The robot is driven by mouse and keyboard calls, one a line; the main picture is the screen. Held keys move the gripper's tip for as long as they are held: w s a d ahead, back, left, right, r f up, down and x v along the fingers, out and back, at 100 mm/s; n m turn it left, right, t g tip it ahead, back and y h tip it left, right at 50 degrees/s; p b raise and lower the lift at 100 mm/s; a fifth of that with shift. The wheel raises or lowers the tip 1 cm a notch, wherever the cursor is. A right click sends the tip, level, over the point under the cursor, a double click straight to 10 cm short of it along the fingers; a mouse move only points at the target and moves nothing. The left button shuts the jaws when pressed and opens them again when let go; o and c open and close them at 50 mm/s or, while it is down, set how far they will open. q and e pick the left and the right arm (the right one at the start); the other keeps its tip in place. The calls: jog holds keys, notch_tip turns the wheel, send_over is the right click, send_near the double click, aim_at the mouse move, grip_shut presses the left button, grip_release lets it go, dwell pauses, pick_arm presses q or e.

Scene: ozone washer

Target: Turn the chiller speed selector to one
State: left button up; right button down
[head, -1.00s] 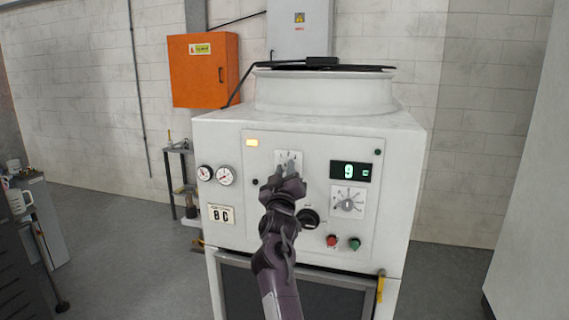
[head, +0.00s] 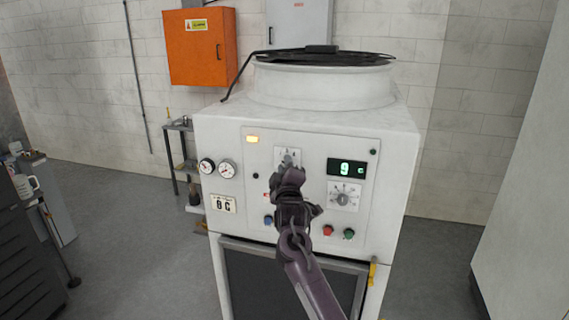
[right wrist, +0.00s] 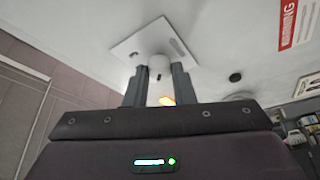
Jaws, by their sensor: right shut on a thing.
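The chiller (head: 225,145) is a white box with a control panel on its front. The speed selector's white plate (head: 296,154) is at the upper middle of the panel, and most of it is hidden behind my right gripper (head: 287,166) in the head view. In the right wrist view the selector knob (right wrist: 158,62) stands out from its plate (right wrist: 135,45), between the two fingers of my right gripper (right wrist: 159,82), which is shut on it. The knob's pointer setting is too small to read. My left gripper is not in view.
Right of the selector are a green display (head: 346,168) reading 9 and another dial (head: 343,199). Below are a red button (head: 328,230) and a green button (head: 349,233). Two gauges (head: 217,168) are at left. An orange box (head: 199,46) hangs on the wall.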

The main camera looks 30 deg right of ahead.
jog(key=shift+d, duration=0.15)
jog(key=c, duration=1.6)
grip_release()
jog(key=shift+c, duration=0.2)
jog(key=o, duration=0.4)
jog(key=shift+d, duration=0.15)
jog(key=shift+o, duration=0.2)
jog(key=b+v, duration=0.2)
jog(key=v, duration=0.6)
jog(key=shift+f, duration=0.1)
